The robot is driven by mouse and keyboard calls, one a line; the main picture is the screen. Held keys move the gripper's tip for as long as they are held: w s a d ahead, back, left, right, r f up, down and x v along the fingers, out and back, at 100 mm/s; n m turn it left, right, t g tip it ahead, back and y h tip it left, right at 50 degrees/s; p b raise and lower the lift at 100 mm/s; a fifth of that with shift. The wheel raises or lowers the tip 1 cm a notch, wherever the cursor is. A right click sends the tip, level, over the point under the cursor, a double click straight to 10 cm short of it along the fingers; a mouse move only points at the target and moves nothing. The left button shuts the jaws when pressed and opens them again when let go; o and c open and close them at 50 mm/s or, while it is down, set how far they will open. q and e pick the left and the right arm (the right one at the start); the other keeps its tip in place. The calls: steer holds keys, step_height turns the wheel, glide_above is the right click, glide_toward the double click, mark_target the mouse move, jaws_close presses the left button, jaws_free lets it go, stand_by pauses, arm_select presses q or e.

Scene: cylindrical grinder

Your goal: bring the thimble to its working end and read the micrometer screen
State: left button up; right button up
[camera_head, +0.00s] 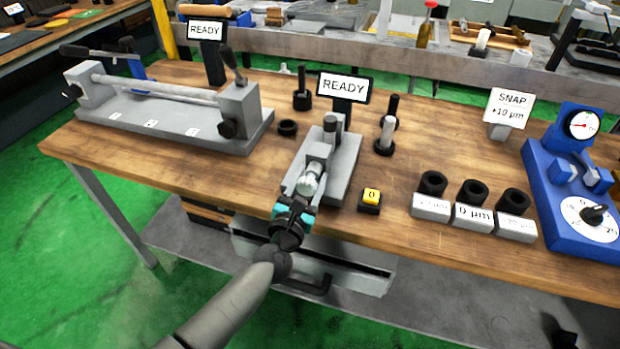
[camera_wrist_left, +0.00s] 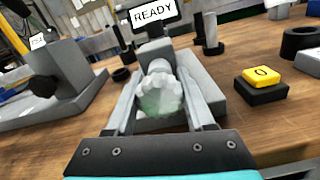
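The micrometer bench unit, a grey block (camera_head: 340,165), stands at the table's front middle. Its silver faceted thimble (camera_head: 309,180) points toward me and also shows in the left wrist view (camera_wrist_left: 159,96). The micrometer screen (camera_head: 343,87) stands behind it and reads "READY"; it also shows in the left wrist view (camera_wrist_left: 153,14). My left gripper (camera_head: 303,190) is at the thimble, one finger on each side. In the left wrist view narrow gaps seem to show between fingers and thimble, so it looks open around it. My right gripper is not in view.
A yellow "0" button (camera_head: 371,195) sits right of the micrometer. Labelled blocks with black rings (camera_head: 474,217) and a blue dial gauge (camera_head: 577,180) stand further right. A grey bench fixture (camera_head: 170,110) with another "READY" screen (camera_head: 206,30) is at left. Dark posts stand behind.

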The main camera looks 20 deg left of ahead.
arm_select(q)
jaws_close()
